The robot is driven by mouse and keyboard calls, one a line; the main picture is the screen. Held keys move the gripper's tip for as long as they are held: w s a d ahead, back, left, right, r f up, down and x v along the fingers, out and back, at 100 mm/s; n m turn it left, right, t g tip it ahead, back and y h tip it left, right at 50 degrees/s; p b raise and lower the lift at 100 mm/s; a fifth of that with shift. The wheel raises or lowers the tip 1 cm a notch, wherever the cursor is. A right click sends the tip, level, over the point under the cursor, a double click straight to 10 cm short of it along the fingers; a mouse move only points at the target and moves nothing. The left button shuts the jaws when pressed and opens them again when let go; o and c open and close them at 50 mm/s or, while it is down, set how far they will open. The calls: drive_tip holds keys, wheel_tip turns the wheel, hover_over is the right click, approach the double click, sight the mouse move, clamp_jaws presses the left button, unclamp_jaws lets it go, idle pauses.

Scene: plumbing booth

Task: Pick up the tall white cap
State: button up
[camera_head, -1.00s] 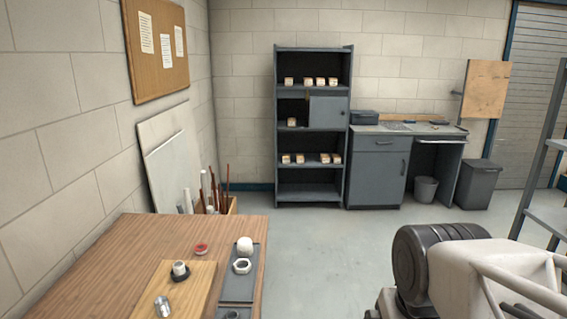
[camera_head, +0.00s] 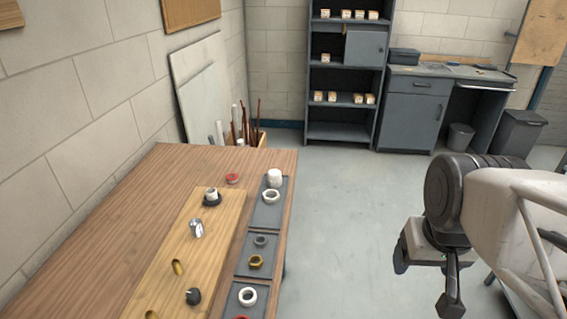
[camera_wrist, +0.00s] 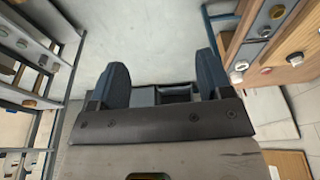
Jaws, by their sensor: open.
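The tall white cap (camera_head: 275,178) stands at the far end of the grey tray strip along the wooden table's right edge. A white ring nut (camera_head: 271,196) lies just in front of it. In the wrist view the cap looks to be the small white piece (camera_wrist: 237,77) near the table's corner, at the right. My gripper (camera_wrist: 160,78) is open and empty, its two dark fingers apart over the floor. In the head view my gripper (camera_head: 449,292) hangs at the right, well clear of the table and the cap.
On the table (camera_head: 110,235), a wooden board (camera_head: 172,262) holds several fittings, and a red ring (camera_head: 232,179) lies near the cap. Open floor (camera_head: 350,230) separates the table from my arm. A shelf unit (camera_head: 345,75) and a desk (camera_head: 415,110) stand behind.

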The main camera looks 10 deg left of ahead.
drive_tip(key=w+a+r+n, duration=0.1)
drive_tip(key=w+a+n, duration=0.15)
drive_tip(key=w, duration=0.55)
drive_tip(key=w+a+r+n, duration=0.2)
drive_tip(key=w+n, duration=0.1)
drive_tip(key=w, duration=0.5)
drive_tip(key=n+g, duration=0.3)
drive_tip(key=n, duration=1.1)
hover_over(274, 172)
drive_tip(key=f, duration=2)
drive_tip(key=shift+s+d+f, duration=0.2)
drive_tip(key=shift+s+f, duration=0.05)
drive_tip(key=shift+f, duration=0.1)
drive_tip(key=shift+w+a+f, duration=0.1)
drive_tip(key=shift+a+f, duration=0.1)
drive_tip(key=shift+f, duration=0.1)
drive_tip(key=shift+f, duration=1.2)
drive_tip(key=shift+f, duration=0.1)
